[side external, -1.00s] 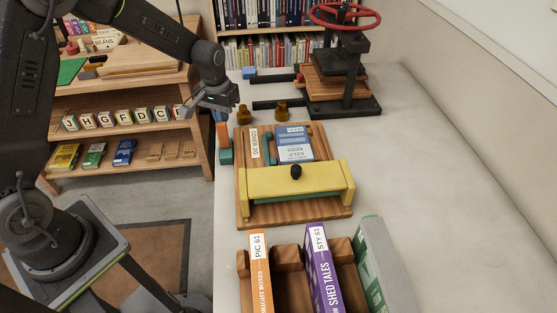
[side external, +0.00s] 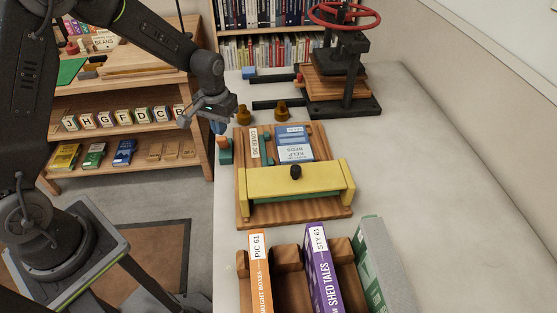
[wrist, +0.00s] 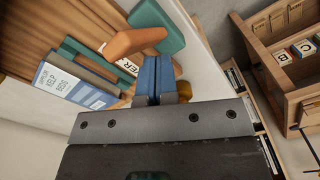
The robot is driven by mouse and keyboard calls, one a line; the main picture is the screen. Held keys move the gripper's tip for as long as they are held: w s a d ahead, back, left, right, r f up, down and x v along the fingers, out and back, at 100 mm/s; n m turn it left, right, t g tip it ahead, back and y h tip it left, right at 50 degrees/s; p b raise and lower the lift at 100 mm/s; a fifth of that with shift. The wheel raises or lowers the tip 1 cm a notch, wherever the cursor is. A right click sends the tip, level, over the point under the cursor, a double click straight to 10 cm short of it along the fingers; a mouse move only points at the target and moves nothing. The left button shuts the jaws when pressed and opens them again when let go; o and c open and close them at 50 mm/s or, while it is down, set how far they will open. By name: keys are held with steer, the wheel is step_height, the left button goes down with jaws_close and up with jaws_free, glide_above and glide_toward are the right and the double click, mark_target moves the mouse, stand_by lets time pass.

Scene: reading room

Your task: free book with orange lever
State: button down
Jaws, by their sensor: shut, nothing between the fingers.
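The orange lever (side external: 222,143) stands on a teal block (side external: 226,157) at the left edge of the wooden board (side external: 243,205). The lever (wrist: 130,42) also shows in the wrist view. A blue book labelled KELP BEDS (side external: 294,151) lies on the board, its near end reaching a yellow bar (side external: 270,182) with a dark knob (side external: 296,171). My gripper (side external: 218,127) is shut and empty, pointing down just above and behind the lever. In the wrist view its blue fingertips (wrist: 152,72) are together close beside the lever; I cannot tell whether they touch it.
A book press with a red wheel (side external: 343,15) is at the back. Upright books, including SHED TALES (side external: 322,265), stand in a rack in front. The table to the right is clear.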

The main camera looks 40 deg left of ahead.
steer(key=shift+w, duration=0.1)
steer(key=shift+w+a+r, duration=0.1)
steer(key=shift+w+a, duration=0.35)
steer(key=shift+a, duration=0.1)
step_height(320, 180, up, 10)
stand_by(0.6)
steer(key=s+d+r+m+t, duration=0.1)
steer(key=s+d+r+t, duration=0.25)
steer(key=s+r, duration=0.6)
steer(key=s+d+r+m+t, duration=0.1)
steer(key=s+d+m+t, duration=0.1)
steer(key=s, duration=1.2)
steer(key=shift+s+d+r, duration=0.15)
steer(key=shift+d, duration=0.4)
